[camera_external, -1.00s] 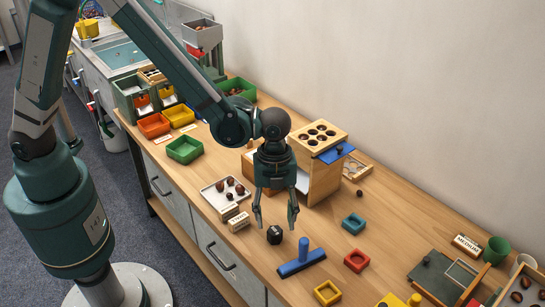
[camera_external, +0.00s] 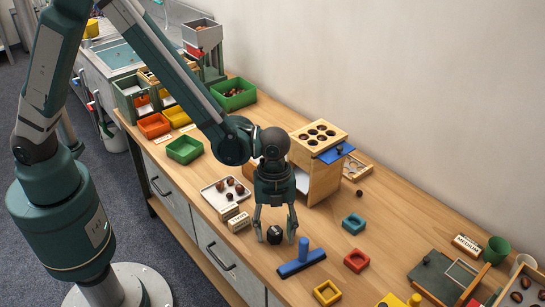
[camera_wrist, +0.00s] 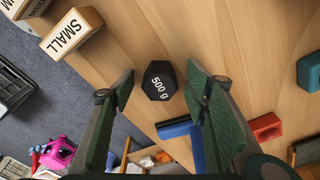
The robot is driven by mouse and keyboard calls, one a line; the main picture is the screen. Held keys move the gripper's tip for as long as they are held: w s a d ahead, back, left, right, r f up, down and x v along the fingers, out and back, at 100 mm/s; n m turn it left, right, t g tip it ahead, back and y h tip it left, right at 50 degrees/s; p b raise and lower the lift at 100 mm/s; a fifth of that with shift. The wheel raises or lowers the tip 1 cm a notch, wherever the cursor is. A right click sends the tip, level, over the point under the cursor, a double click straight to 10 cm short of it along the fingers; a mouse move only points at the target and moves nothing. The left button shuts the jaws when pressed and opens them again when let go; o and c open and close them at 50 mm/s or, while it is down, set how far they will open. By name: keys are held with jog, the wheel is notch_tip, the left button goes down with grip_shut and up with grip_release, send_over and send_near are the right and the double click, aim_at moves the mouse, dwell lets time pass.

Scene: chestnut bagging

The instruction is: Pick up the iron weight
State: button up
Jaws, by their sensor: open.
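The iron weight (camera_external: 274,235) is a small black faceted block standing on the wooden bench near its front edge. In the wrist view the weight (camera_wrist: 159,81) shows its top, marked "500 g". My gripper (camera_external: 275,238) is open, with its fingers down on either side of the weight. In the wrist view my gripper's (camera_wrist: 160,90) two fingers stand left and right of the weight, with a gap on both sides. I cannot tell exactly how high the fingertips are above the bench.
A blue squeegee-like tool (camera_external: 302,259) lies just right of the weight. Wooden label blocks, one reading "SMALL" (camera_wrist: 70,33), and a white tray (camera_external: 212,199) with chestnuts are to the left. A wooden box with a holed top (camera_external: 318,145) stands behind.

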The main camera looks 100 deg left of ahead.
aim_at(275, 230)
jog(key=c, duration=1.3)
jog(key=shift+r, duration=0.1)
jog(key=shift+r+p, duration=1.15)
jog(key=shift+r, duration=3.75)
